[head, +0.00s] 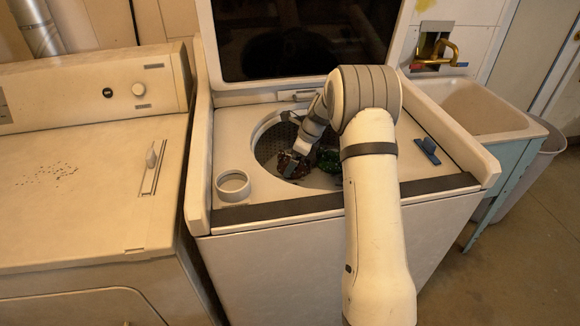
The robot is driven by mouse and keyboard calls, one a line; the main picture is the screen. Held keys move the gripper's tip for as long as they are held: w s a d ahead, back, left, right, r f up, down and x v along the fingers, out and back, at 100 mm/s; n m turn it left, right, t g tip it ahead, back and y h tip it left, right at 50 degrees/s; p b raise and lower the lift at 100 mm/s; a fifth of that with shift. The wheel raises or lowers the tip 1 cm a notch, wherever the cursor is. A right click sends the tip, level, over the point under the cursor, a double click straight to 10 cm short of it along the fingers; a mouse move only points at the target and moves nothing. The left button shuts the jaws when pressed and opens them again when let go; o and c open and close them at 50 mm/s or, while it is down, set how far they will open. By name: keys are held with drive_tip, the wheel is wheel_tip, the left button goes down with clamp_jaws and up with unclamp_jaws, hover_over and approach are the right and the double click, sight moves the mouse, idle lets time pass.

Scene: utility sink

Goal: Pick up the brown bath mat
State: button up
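My arm reaches over the open top-loading washer (222,140). My gripper (291,168) is small and dark here, down inside the round tub opening. A dark reddish-brown item (285,160) lies in the tub right at the fingertips; it may be the brown bath mat, but its shape is mostly hidden by the gripper and rim. I cannot tell whether the fingers are open or closed on it. A dark green item (329,160) lies in the tub to the right, partly hidden by my arm.
The raised dark lid (290,40) stands behind the tub. A white round cup (233,185) and a blue object (428,148) sit on the washer top. A second appliance (80,190) stands left; a utility sink (480,108) with a brass faucet (440,50) stands right.

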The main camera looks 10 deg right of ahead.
drive_tip(key=shift+r, duration=0.1)
drive_tip(key=c, duration=1)
